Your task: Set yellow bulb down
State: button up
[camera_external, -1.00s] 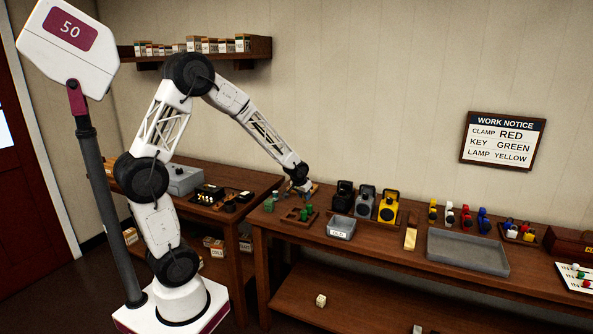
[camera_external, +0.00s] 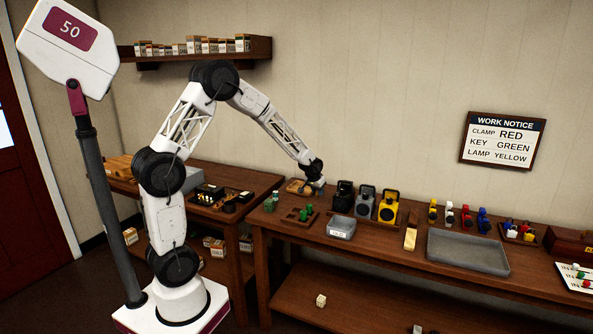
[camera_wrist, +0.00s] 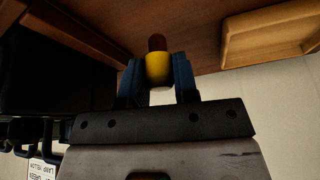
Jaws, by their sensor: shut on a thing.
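My gripper (camera_wrist: 158,80) is shut on the yellow bulb (camera_wrist: 158,69), which sits between its two dark blue fingers in the wrist view. A reddish-brown part (camera_wrist: 157,43) shows at the bulb's far end, against the brown wood. I cannot tell whether the bulb touches the wood. In the external view my gripper (camera_external: 317,184) is low over the back of the workbench (camera_external: 400,246), just left of the black lamp body (camera_external: 343,195). The bulb is too small or hidden to make out there.
A light wooden tray (camera_external: 297,187) lies left of my gripper; a wooden tray edge (camera_wrist: 270,35) shows in the wrist view. Grey (camera_external: 365,203) and yellow (camera_external: 388,206) lamp bodies stand right of the black one. A grey bin (camera_external: 341,229) and a green-peg board (camera_external: 300,216) are in front.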

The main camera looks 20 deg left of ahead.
aim_at(317, 195)
jog(key=shift+f, duration=0.1)
jog(key=shift+f, duration=1.65)
jog(key=shift+f, duration=0.15)
jog(key=o, duration=1)
jog(key=shift+c, duration=0.2)
jog(key=v, duration=1.2)
